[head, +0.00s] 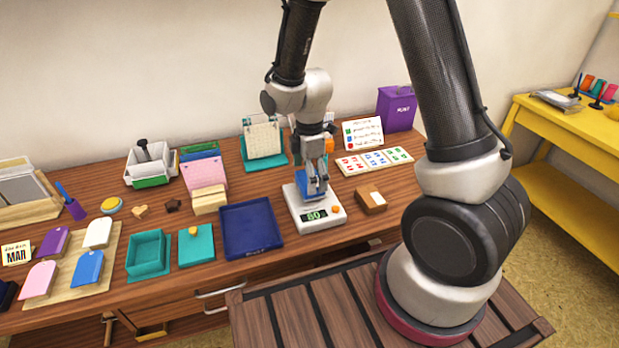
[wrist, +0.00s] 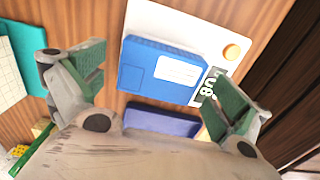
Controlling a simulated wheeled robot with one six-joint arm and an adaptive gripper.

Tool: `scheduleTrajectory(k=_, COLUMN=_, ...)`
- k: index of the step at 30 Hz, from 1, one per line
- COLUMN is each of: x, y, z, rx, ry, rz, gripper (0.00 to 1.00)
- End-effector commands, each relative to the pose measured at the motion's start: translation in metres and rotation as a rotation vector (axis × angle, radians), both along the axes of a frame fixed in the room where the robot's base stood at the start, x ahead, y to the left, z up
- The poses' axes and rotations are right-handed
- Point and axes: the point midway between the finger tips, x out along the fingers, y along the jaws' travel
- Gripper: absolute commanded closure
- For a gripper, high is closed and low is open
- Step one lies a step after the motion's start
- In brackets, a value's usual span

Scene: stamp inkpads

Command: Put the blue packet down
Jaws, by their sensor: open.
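The blue packet (head: 304,187) lies flat on the white scale (head: 322,215), beneath my gripper (head: 315,185). In the wrist view the packet (wrist: 145,65) shows whole, with a white label on its top, resting on the white scale plate (wrist: 165,20). My gripper (wrist: 160,85) is open, with its green-padded fingers spread apart on either side of the packet and clear of it. In the head view the fingers partly hide the packet. The scale's display is lit and shows digits.
An empty navy tray (head: 250,250) lies left of the scale, and a brown box (head: 371,203) lies to its right. A teal stand with a calendar (head: 263,141) and a sheet of colored cards (head: 375,161) stand behind. A purple box (head: 397,110) stands at the back right.

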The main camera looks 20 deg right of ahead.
Motion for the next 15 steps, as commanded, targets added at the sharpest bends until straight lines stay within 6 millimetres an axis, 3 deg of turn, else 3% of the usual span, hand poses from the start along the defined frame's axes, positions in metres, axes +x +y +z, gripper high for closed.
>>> scheduleTrajectory(k=9, x=0.002, y=0.001, z=0.070, rx=0.003, ry=-0.007, rz=0.000, gripper=0.00)
scheduleTrajectory(k=15, x=0.001, y=0.000, z=0.102, rx=0.001, ry=-0.004, rz=0.000, gripper=0.00)
